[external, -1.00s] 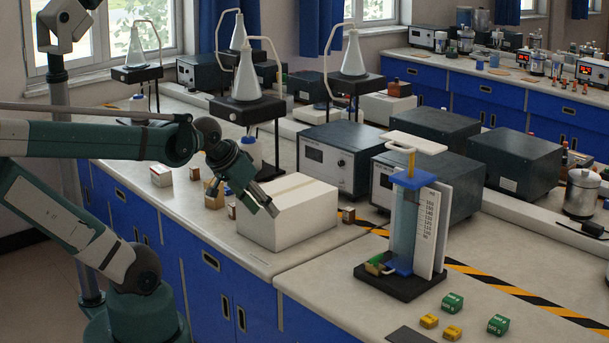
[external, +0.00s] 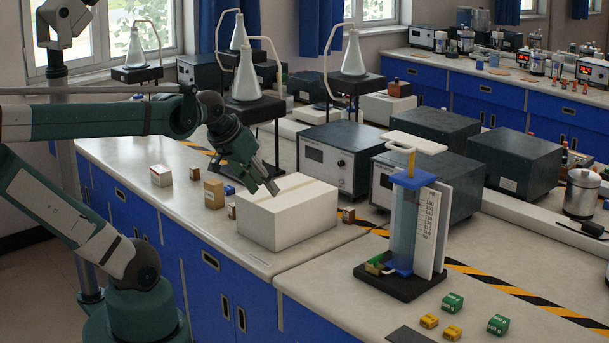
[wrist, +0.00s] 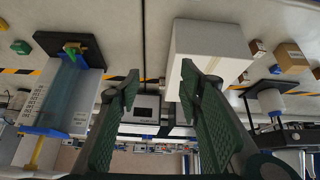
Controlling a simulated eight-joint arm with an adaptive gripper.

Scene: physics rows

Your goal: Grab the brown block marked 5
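Several brown blocks stand on the bench in the external view: a larger tan one (external: 213,194), a small one (external: 232,210) by the white box's left side, one (external: 348,215) at its right, and one (external: 195,173) farther left. Their markings are too small to read, so I cannot tell which is marked 5. In the wrist view the tan block (wrist: 291,58) and a small brown block (wrist: 257,46) lie at the upper right. My gripper (external: 272,189) is over the white box's left part. Its fingers (wrist: 160,85) are apart with nothing between them.
The large white box (external: 288,212) is close below my gripper. A measuring column on a black base (external: 402,282) stands to the right. Green and yellow blocks (external: 452,303) lie at the front right. Grey instrument boxes (external: 340,158) and flask stands (external: 247,108) fill the back.

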